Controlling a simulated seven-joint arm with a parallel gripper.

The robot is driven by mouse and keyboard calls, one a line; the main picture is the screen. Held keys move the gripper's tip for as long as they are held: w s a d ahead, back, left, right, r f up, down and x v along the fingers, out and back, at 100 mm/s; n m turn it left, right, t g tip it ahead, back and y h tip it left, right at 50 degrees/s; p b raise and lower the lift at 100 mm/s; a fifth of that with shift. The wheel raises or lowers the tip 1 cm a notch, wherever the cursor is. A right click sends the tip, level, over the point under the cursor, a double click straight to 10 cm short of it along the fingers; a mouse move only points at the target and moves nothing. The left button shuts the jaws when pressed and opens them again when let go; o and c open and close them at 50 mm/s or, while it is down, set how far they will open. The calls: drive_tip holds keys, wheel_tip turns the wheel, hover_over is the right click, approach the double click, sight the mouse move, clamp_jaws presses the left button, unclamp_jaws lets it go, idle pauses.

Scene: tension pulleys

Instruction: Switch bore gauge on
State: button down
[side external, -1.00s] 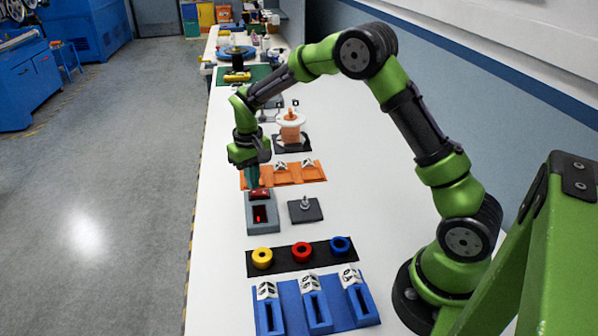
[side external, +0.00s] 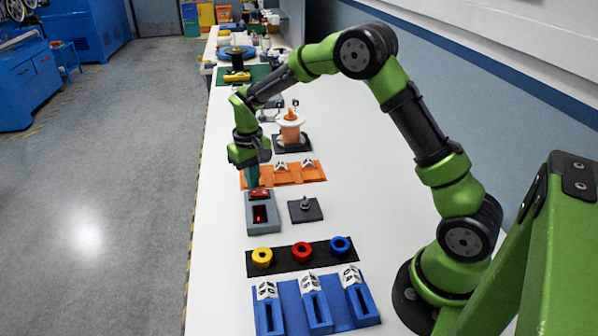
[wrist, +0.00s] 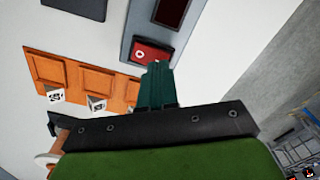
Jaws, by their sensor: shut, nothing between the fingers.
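The bore gauge (side external: 262,228) is a grey box standing on the white bench, with a dark window (side external: 260,215) showing a small red mark. A red rocker switch (side external: 260,194) sits on its far end. In the wrist view the red switch (wrist: 150,53), with a white ring mark, lies just beyond my fingertips. My gripper (side external: 252,184) points down at the switch, its green fingers shut together and empty. The fingertips (wrist: 157,68) are at the switch's edge; I cannot tell if they touch it.
An orange tray (side external: 316,179) with white markers lies just behind the gauge. A dark plate with a metal peg (side external: 305,210) stands to its right. In front are a black strip with yellow, red and blue rings (side external: 281,262) and a blue slotted holder (side external: 292,309).

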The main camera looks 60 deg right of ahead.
drive_tip(key=shift+f, duration=1)
idle(0.8)
drive_tip(key=shift+r, duration=3.55)
drive_tip(key=s+a+r+t, duration=0.2)
drive_tip(key=s+r, duration=0.2)
drive_tip(key=s, duration=0.4)
drive_tip(key=s+a+r+t+y, duration=0.1)
drive_tip(key=s+a+r+t, duration=0.1)
drive_tip(key=s+r, duration=0.3)
drive_tip(key=s+a+r+m+t+y, duration=0.1)
drive_tip(key=s+r+t, duration=0.2)
drive_tip(key=s, duration=0.8)
drive_tip(key=shift+s+a+r, duration=0.3)
drive_tip(key=shift+a+r, duration=0.1)
drive_tip(key=shift+r, duration=0.4)
